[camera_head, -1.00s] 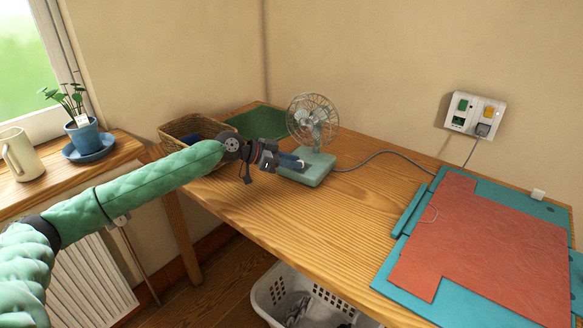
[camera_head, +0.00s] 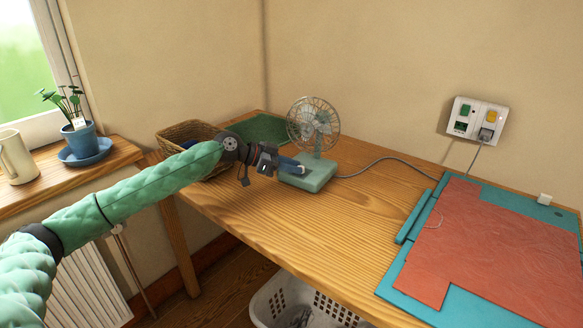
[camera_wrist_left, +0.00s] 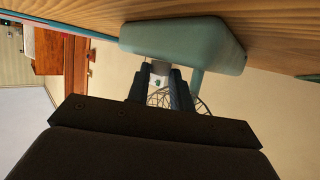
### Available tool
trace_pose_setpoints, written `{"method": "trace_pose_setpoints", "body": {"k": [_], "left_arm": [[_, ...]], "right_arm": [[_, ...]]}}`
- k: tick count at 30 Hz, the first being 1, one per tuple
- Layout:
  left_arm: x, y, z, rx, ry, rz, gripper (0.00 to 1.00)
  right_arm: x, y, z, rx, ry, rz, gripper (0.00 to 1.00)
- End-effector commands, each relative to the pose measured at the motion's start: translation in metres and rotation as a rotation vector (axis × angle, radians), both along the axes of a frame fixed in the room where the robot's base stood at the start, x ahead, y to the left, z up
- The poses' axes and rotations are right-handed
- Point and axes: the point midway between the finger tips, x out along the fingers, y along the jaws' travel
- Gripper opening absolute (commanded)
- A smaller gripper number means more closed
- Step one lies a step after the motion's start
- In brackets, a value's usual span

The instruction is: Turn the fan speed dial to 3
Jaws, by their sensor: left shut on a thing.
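The fan (camera_head: 313,125) stands at the back of the wooden table, with a wire cage and a pale green base (camera_head: 322,174). My left gripper (camera_head: 301,168) reaches in from the left to the front of the base. In the left wrist view, its dark fingers (camera_wrist_left: 160,78) are shut around a small pale dial (camera_wrist_left: 160,68) on the green base (camera_wrist_left: 185,42). The fingers hide much of the dial, and I cannot read its speed marks or setting. My right gripper is not in view.
A wicker basket (camera_head: 187,134) sits behind my left forearm. A grey cord runs from the fan toward the wall socket (camera_head: 477,121). A teal board with a red sheet (camera_head: 490,240) lies at right.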

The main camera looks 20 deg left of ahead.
Motion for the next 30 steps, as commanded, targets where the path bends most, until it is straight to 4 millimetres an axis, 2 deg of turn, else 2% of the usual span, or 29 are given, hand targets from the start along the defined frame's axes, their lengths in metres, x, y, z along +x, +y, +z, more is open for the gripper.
{"method": "trace_pose_setpoints", "body": {"k": [6, 7, 9, 10, 20, 30], "left_arm": [[-0.001, -0.001, -0.003, 0.001, 0.004, -0.003, 0.0], [-0.001, -0.001, -0.003, 0.001, 0.004, -0.003, 0.28], [-0.001, -0.001, -0.003, 0.0, 0.004, -0.002, 0.42], [-0.001, -0.001, -0.003, 0.0, 0.004, -0.002, 0.44], [-0.002, 0.003, 0.0, 0.0, 0.001, 0.0, 0.44], [-0.021, 0.041, 0.016, 0.001, 0.003, 0.001, 0.44]], "right_arm": [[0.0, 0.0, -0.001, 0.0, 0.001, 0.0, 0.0], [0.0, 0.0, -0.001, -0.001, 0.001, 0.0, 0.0], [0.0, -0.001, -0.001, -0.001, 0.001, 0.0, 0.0], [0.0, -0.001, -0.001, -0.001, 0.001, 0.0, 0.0], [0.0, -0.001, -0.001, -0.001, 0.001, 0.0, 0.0], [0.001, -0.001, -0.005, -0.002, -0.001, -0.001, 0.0]]}}
